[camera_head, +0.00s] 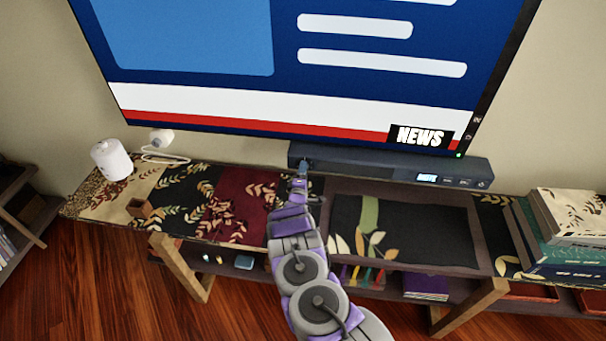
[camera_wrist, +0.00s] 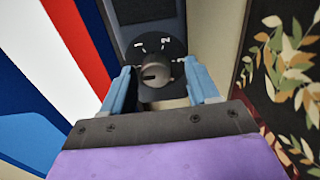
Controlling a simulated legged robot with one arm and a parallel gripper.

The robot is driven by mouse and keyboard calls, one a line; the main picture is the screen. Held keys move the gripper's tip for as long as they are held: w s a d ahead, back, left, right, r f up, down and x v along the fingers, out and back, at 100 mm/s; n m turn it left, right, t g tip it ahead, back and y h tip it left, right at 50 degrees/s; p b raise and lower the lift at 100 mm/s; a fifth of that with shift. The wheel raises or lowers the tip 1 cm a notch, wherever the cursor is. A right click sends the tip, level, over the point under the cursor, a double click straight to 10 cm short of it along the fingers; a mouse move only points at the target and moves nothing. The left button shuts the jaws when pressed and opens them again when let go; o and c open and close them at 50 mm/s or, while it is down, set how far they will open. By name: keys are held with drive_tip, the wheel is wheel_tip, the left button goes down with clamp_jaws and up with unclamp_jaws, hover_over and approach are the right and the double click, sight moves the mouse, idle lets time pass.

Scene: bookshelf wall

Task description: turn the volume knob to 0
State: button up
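The volume knob (camera_wrist: 153,77) is a round grey knob on a black dial plate with white marks. It sits between my two blue fingers in the wrist view, with a visible gap to each finger. A dark line on its face points to the left; the dial marks are too small to read surely. The knob is on the left end of the dark soundbar (camera_head: 375,168) under the television. My gripper (camera_head: 304,164) is at that end in the head view, where the knob cannot be made out. My gripper also shows open in the wrist view (camera_wrist: 158,70).
A television (camera_head: 290,70) showing news hangs just behind the soundbar. The shelf top left of my gripper is mostly clear.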

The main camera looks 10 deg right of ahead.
drive_tip(key=shift+s, duration=0.1)
drive_tip(key=p+v, duration=0.1)
drive_tip(key=v, duration=1.6)
drive_tip(key=shift+a, duration=0.1)
